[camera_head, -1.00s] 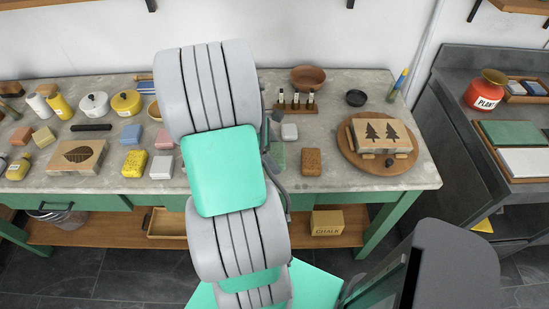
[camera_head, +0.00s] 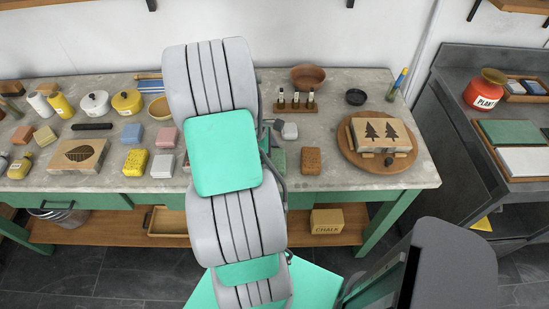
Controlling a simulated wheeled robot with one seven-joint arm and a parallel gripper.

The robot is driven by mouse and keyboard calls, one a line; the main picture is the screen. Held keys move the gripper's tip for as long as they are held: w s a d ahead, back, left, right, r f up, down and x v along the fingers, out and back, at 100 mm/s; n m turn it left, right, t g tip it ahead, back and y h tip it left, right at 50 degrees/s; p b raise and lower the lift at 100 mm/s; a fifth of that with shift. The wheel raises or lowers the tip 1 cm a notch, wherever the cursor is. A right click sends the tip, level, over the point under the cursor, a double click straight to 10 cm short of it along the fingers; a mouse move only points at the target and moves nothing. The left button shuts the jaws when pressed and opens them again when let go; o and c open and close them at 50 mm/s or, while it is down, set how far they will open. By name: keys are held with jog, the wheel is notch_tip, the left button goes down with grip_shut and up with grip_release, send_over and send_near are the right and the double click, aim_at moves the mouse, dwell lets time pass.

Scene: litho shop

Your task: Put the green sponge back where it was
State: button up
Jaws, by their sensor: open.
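A green block that looks like the green sponge (camera_head: 279,159) lies on the grey worktop, just right of my arm. My arm hides part of it. My gripper (camera_head: 268,132) is mostly hidden behind my arm; only dark parts of it show beside the arm, close to the green sponge. It is open. I cannot tell whether its fingers touch the sponge.
A brown sponge (camera_head: 311,161) lies to the right, and a light grey block (camera_head: 289,130) behind. A rack of small bottles (camera_head: 295,103) stands farther back. A pink block (camera_head: 167,137), a yellow sponge (camera_head: 136,162) and a pale block (camera_head: 162,166) lie left. A round board (camera_head: 420,150) is at right.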

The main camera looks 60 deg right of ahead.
jog(key=v, duration=1.2)
jog(key=w+a+r+m+t+h, duration=0.1)
jog(key=w+a+r+t, duration=0.25)
jog(key=w+a, duration=0.5)
jog(key=w+a+r+m+t+y, duration=0.1)
jog(key=a+r+m+t, duration=0.1)
jog(key=a, duration=1.1)
jog(key=w+a+r+m+t+y, duration=0.1)
jog(key=a+m+t+y, duration=0.1)
jog(key=a, duration=1.1)
jog(key=shift+w+a+r+t, duration=0.35)
jog(key=shift+a+r, duration=0.05)
